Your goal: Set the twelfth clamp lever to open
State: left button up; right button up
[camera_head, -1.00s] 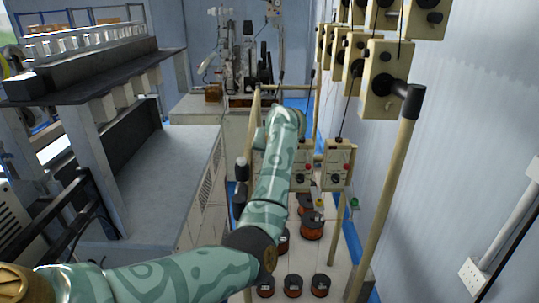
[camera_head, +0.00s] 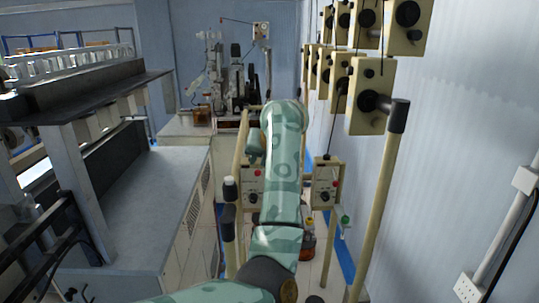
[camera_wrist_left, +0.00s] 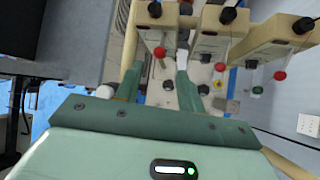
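In the head view several cream boxes (camera_head: 326,181) with red and black knobs hang on a pole frame ahead. My green left arm covers part of that row, and its gripper is hidden there. A cream box (camera_wrist_left: 157,28) with a red ball knob (camera_wrist_left: 159,52) lies just beyond the fingers; contact cannot be told. Other boxes with red knobs (camera_wrist_left: 220,67) stand to its right. I cannot tell which part is the twelfth clamp lever. My right gripper is not in view.
Larger cream boxes with black knobs (camera_head: 370,98) hang along the right wall, with a cream post (camera_head: 378,200) below. A grey bench (camera_head: 150,190) fills the left side. A wire spool (camera_head: 307,246) stands on the floor between.

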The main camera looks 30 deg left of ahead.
pick_arm(q)
jog(key=v, duration=0.7)
jog(key=shift+b, duration=0.45)
